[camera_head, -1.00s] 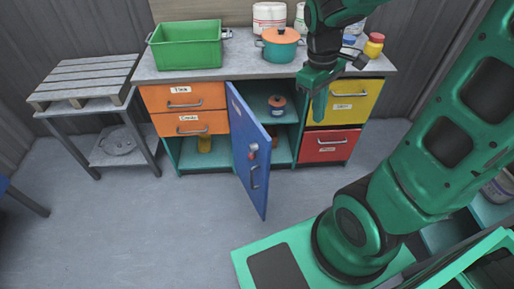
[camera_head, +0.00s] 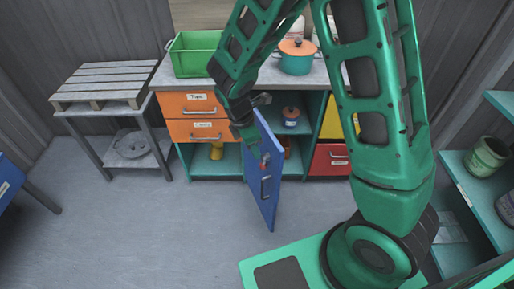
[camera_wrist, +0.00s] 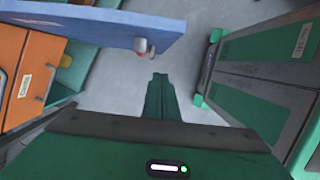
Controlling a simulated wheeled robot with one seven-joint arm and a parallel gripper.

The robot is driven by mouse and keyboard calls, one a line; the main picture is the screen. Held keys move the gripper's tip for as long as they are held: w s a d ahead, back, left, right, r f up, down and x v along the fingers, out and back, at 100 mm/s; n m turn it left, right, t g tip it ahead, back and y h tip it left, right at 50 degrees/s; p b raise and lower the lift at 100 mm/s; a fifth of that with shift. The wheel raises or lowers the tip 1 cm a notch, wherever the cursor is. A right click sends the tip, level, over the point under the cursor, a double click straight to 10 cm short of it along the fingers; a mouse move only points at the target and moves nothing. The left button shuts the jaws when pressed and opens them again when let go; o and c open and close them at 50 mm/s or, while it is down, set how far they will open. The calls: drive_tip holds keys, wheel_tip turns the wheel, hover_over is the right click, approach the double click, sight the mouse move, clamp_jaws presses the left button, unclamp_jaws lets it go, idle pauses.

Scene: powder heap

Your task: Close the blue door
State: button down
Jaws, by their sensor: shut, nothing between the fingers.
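The blue door (camera_head: 266,185) of the cabinet stands open, swung out toward me, with its handle and a small red-and-grey part on the face I see. In the wrist view the door (camera_wrist: 100,20) runs across the upper left. My gripper (camera_head: 249,134) is shut and empty, pointing down near the door's top edge on its left, handle side in the head view. Its closed fingers (camera_wrist: 158,92) show in the wrist view, apart from the door's red-and-grey part (camera_wrist: 142,46). I cannot tell whether any part of my gripper touches the door.
Orange drawers (camera_head: 190,104) stand left of the opening; a red drawer (camera_head: 328,160) stands right. Inside, a small pot (camera_head: 291,115) sits on a shelf. A green bin (camera_head: 195,55) and a teal pot (camera_head: 296,62) stand on top. The floor before the door is clear.

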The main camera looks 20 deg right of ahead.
sight(271, 158)
drive_tip(key=shift+w+d+f, duration=0.1)
drive_tip(key=shift+d+f, duration=1.35)
drive_tip(key=shift+f, duration=0.25)
drive_tip(key=shift+w+d+f, duration=0.1)
drive_tip(key=shift+d+f, duration=1.35)
drive_tip(key=shift+f, duration=0.2)
